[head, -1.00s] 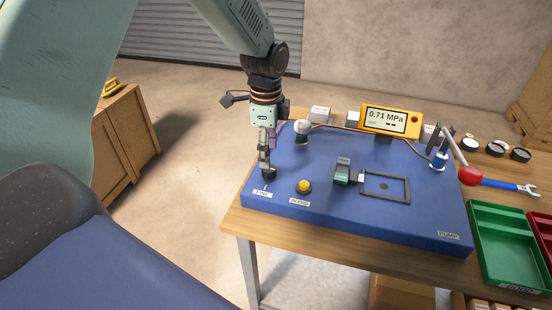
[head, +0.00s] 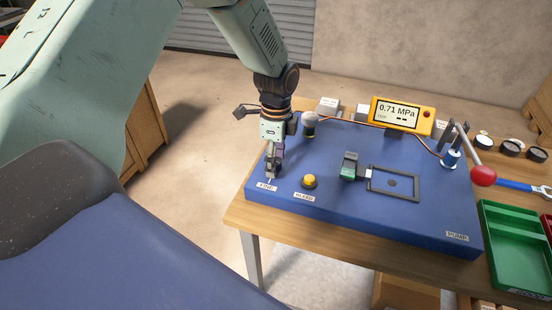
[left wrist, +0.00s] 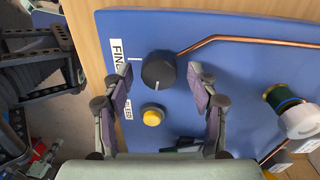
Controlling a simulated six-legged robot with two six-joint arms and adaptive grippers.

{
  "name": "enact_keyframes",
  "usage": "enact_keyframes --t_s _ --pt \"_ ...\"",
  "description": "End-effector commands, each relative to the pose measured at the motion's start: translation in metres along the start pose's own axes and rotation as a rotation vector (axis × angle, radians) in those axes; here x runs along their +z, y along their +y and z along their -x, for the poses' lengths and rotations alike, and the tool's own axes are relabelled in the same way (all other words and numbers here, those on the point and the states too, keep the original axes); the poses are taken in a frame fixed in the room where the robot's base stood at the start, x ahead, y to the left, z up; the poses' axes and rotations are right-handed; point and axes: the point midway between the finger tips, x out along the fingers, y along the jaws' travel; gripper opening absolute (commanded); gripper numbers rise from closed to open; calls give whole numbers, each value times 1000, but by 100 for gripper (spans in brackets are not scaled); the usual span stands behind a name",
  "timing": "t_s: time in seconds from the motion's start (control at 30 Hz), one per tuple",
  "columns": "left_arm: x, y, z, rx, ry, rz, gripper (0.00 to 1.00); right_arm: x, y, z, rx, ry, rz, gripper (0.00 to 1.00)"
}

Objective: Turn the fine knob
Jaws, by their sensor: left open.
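The fine knob (left wrist: 158,70) is a round black knob with a white pointer line, beside the FINE label on the blue panel (head: 332,205). In the left wrist view its pointer line faces the bottom of the picture. My left gripper (left wrist: 160,78) is open, pointing down at the panel, with one finger on each side of the knob and a gap to each. In the head view my left gripper (head: 272,174) is over the knob at the panel's near left corner and mostly hides it.
A yellow bleed button (head: 309,181) stands close to the right of the gripper. A gauge (head: 398,114) reads 0.71 MPa. A green-and-black part (head: 349,167), a pump lever with a red ball (head: 483,176) and a green tray (head: 515,240) are further right.

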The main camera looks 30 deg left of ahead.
Motion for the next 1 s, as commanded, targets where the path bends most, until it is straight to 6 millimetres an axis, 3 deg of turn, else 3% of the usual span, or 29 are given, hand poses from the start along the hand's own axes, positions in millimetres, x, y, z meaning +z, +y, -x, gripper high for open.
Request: enact_keyframes --t_s 0.2,0.83,1.0 --pt "0 -2 0 0 0 0 59 0 0 0 0 0 0 0" --pt "0 -2 1 0 0 1 6 0 0 0 0 0 0 0" --pt "0 -2 2 1 1 27 5 0 0 5 0 0 0 0"
